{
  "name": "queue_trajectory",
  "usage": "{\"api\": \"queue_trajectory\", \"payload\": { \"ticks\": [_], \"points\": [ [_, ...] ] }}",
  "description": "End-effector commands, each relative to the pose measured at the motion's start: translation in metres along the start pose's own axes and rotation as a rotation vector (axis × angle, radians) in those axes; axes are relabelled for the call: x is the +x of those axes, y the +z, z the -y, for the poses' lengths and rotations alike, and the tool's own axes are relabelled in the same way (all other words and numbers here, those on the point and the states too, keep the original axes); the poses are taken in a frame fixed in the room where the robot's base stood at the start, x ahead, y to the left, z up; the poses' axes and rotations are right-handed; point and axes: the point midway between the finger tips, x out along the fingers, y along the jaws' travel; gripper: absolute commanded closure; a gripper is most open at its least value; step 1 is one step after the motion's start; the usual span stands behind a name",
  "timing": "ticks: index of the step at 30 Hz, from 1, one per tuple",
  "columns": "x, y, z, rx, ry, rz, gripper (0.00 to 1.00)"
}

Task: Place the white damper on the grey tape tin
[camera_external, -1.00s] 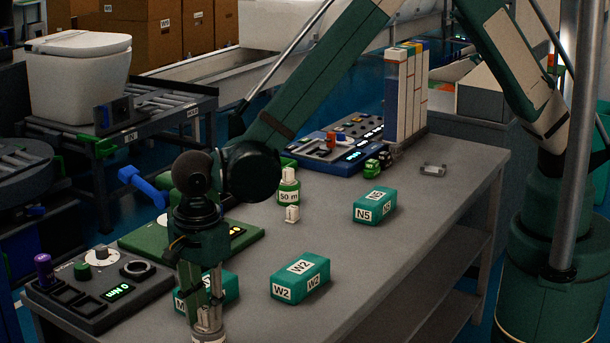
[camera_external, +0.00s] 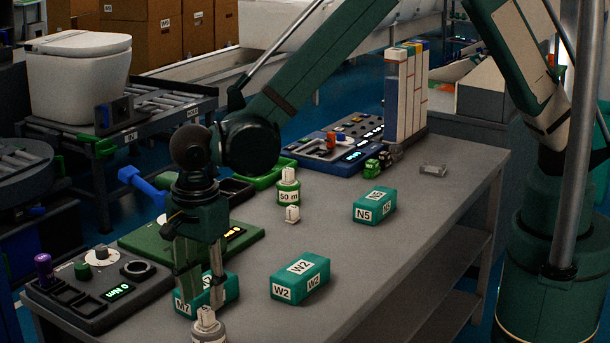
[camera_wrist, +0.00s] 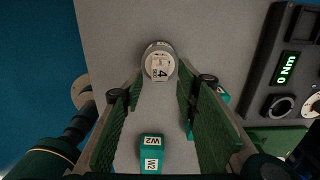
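The grey tape tin (camera_external: 209,335) stands at the table's near edge, partly cut off by the bottom of the outside view. The white damper (camera_external: 206,315), a small block, sits on top of it. In the wrist view the round grey tin (camera_wrist: 149,49) lies ahead between the fingers, with a white piece marked 4 (camera_wrist: 161,68) on its top. My gripper (camera_external: 203,290) is above the tin. Its fingers are spread apart and empty in the wrist view (camera_wrist: 161,88), and the damper looks clear of both.
A green tin marked 50 m (camera_external: 289,195) has a white piece on top; another small white block (camera_external: 291,215) stands nearby. Teal boxes W2 (camera_external: 300,278), M7 (camera_external: 222,290) and N5 (camera_external: 374,206) lie around. A dark console (camera_external: 100,290) is at left. The table's right side is mostly clear.

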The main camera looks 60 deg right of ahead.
Motion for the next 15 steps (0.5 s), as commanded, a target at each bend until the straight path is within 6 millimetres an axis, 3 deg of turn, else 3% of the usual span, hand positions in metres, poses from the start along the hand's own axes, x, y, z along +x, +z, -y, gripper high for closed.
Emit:
{"api": "queue_trajectory", "payload": {
  "ticks": [6, 15],
  "points": [
    [-0.036, 0.000, 0.000, 0.000, 0.000, 0.000, 0.69],
    [-0.069, 0.000, 0.000, 0.000, 0.000, 0.000, 0.69]
  ]
}}
